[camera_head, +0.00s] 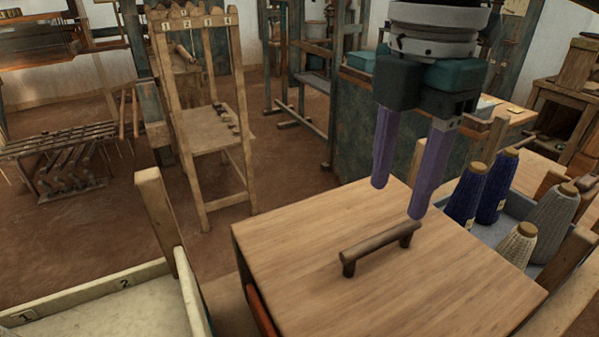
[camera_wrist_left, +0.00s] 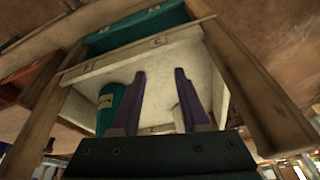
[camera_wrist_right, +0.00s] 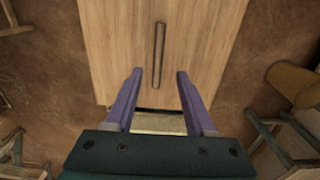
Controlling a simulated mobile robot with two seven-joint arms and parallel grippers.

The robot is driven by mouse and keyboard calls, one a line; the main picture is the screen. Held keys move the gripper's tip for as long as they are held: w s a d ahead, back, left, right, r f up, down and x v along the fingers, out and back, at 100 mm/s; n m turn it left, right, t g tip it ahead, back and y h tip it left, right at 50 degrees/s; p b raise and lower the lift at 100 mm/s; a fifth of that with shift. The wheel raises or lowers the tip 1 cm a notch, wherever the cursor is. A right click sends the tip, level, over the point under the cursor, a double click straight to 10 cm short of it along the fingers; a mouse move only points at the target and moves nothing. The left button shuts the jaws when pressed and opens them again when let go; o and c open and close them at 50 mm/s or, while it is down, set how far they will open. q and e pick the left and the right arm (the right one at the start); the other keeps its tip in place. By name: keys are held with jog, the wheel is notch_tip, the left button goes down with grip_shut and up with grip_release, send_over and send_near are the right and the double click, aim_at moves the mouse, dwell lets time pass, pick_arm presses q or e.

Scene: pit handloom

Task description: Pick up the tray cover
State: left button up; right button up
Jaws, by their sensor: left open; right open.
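The tray cover (camera_head: 300,265) is a flat light-wood board with a dark wooden bar handle (camera_head: 378,247) on top. My right gripper (camera_head: 398,201) is open and empty, pointing down above the cover's far part, close to the handle's right end. In the right wrist view the cover (camera_wrist_right: 195,50) fills the upper middle, and its handle (camera_wrist_right: 158,55) lies ahead between the lines of my open fingers (camera_wrist_right: 156,75). My left gripper (camera_wrist_left: 160,75) shows only in its own wrist view, open, in front of a pale wooden tray (camera_wrist_left: 195,62) with a teal spool (camera_wrist_left: 112,100).
Cones of blue, grey and cream yarn (camera_head: 517,243) stand in a tray just right of the cover. A wooden chair-like frame (camera_head: 208,125) stands behind on the brown floor.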

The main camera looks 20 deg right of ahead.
aim_at(384, 234)
notch_tip(384, 234, down, 4)
jog(key=shift+s+r, duration=0.15)
jog(key=f, duration=0.5)
jog(key=shift+w+f, duration=0.2)
jog(key=shift+w, duration=0.05)
grip_shut()
dwell(1.1)
